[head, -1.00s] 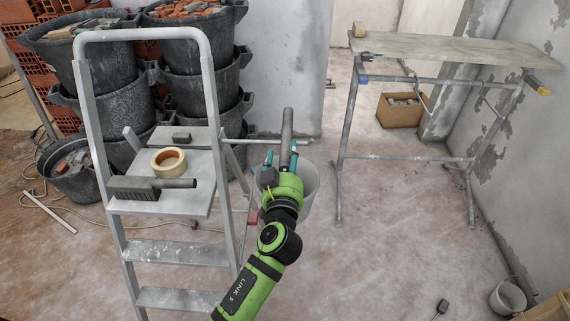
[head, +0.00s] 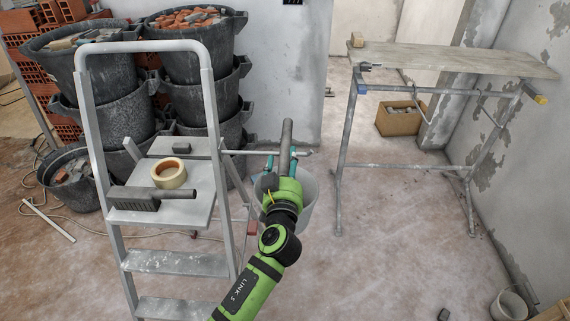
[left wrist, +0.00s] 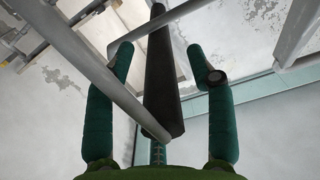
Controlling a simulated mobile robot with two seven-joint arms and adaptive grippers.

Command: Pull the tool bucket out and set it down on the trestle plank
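A pale grey bucket (head: 303,205), which looks like the tool bucket, stands behind my left gripper, between the stepladder and the trestle. My arm hides much of it, and I cannot see its contents. My left gripper (head: 282,162) is at its rim area, with a dark upright handle or bar (head: 286,134) rising there. In the left wrist view my gripper (left wrist: 163,70) is open. The dark bar (left wrist: 160,90) runs between the two fingers with gaps on both sides. The trestle plank (head: 455,60) lies at the back right, mostly bare. My right gripper is not in view.
A stepladder (head: 205,90) stands close on the left, with a tape roll (head: 169,173) and a brush (head: 140,198) on its platform. Stacked black rubble buckets (head: 105,75) stand behind it. A cardboard box (head: 400,119) sits beyond the trestle legs. The floor centre right is clear.

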